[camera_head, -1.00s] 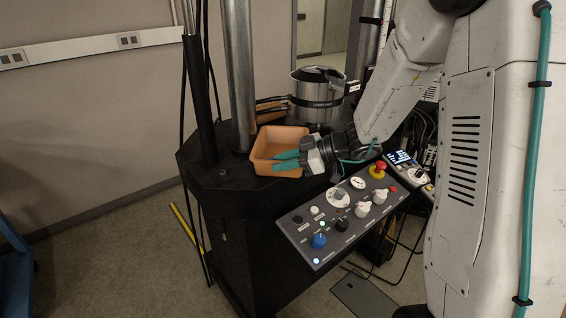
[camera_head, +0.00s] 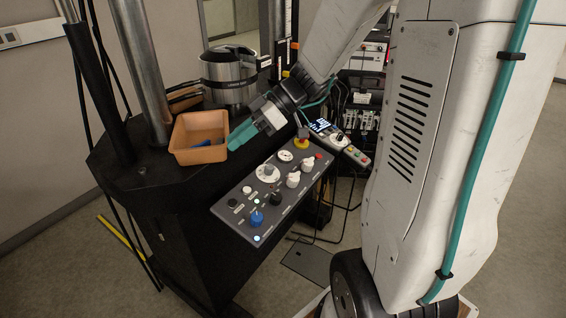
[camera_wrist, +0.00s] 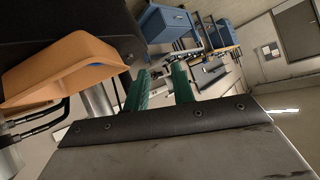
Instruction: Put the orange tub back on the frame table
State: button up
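The orange tub (camera_head: 200,128) sits upright on the black top of the frame table (camera_head: 122,172), beside the steel column. Something blue shows inside it. The tub also shows at the upper left of the wrist view (camera_wrist: 62,62). My gripper (camera_head: 238,139), with teal fingers, is just right of the tub and looks apart from it. In the wrist view my gripper (camera_wrist: 160,84) has its two fingers apart with nothing between them.
A control panel (camera_head: 268,190) with knobs and a red stop button juts out below my gripper. A steel pot (camera_head: 228,75) stands behind the tub. Steel and black columns (camera_head: 142,70) rise at the table's left. The table's front left is bare.

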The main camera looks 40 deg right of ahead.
jog(key=s+a+r+m+g+h, duration=0.1)
jog(key=s+a+m+g+h, duration=0.15)
jog(key=s, duration=0.45)
jog(key=s+a+r+m+g+h, duration=0.1)
jog(key=s+a+m+h, duration=0.15)
jog(key=s, duration=0.45)
jog(key=s+d+r+m+t+h, duration=0.1)
jog(key=s+d+m+h, duration=0.2)
jog(key=s+m+h, duration=0.3)
jog(key=shift+s+d+r+m, duration=0.15)
jog(key=shift+s+d+m, duration=0.3)
jog(key=shift+s, duration=0.2)
jog(key=shift+t, duration=0.25)
dwell(0.4)
